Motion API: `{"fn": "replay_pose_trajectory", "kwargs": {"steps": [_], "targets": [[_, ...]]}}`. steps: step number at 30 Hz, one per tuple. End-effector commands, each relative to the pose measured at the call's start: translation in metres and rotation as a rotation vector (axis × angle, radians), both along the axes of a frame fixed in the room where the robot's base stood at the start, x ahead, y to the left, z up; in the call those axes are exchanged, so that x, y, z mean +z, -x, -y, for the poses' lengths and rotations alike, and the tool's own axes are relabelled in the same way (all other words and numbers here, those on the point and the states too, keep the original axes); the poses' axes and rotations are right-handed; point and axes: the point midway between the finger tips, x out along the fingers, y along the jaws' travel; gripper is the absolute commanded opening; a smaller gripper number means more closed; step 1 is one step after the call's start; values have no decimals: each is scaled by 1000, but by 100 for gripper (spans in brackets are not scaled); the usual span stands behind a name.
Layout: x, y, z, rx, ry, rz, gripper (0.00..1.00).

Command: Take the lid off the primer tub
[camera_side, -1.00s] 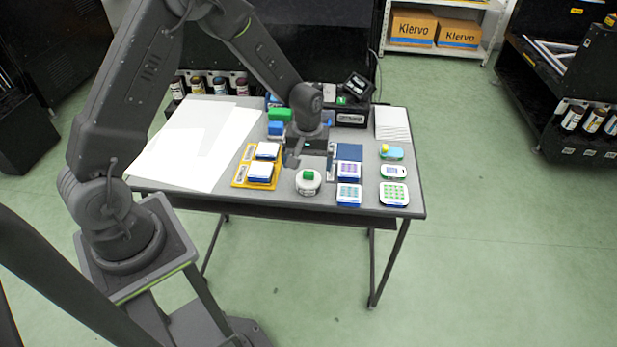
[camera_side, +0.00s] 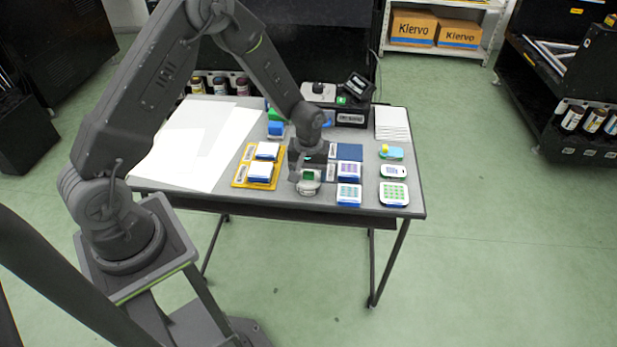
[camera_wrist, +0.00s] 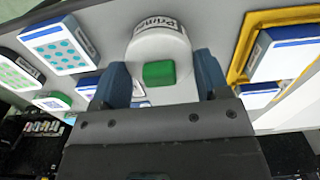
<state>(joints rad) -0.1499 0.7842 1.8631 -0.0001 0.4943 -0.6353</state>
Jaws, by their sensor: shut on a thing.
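The primer tub (camera_side: 307,188) is a round white tub near the front edge of the grey table. In the wrist view its label, which reads "Primer", shows on the tub (camera_wrist: 157,24). Its white lid (camera_wrist: 158,50) has a green block-shaped knob (camera_wrist: 159,73) on top and sits on the tub. My gripper (camera_side: 309,176) is down over the tub. In the wrist view the two blue-grey fingers of my gripper (camera_wrist: 160,82) stand on either side of the lid and are shut on it. The contact points are partly hidden.
A yellow tray (camera_side: 236,183) with white-topped blue blocks is left of the tub. Blue boxes with dotted tops (camera_side: 348,194) stand close on the right, with a white dotted case (camera_side: 394,193) beyond. White sheets (camera_side: 165,165) cover the table's left side.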

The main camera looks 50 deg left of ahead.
Motion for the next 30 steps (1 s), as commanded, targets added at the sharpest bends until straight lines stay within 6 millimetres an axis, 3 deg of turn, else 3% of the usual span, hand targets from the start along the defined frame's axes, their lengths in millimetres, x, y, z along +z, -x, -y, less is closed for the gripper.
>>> {"fn": "replay_pose_trajectory", "kwargs": {"steps": [4,14,19,23,30], "targets": [[0,0,0,0,0,0,46],[4,0,0,0,0,1,46],[21,-1,0,0,-1,4,46],[46,0,-1,1,-1,5,46],[76,31,-50,8,-1,3,46]]}}
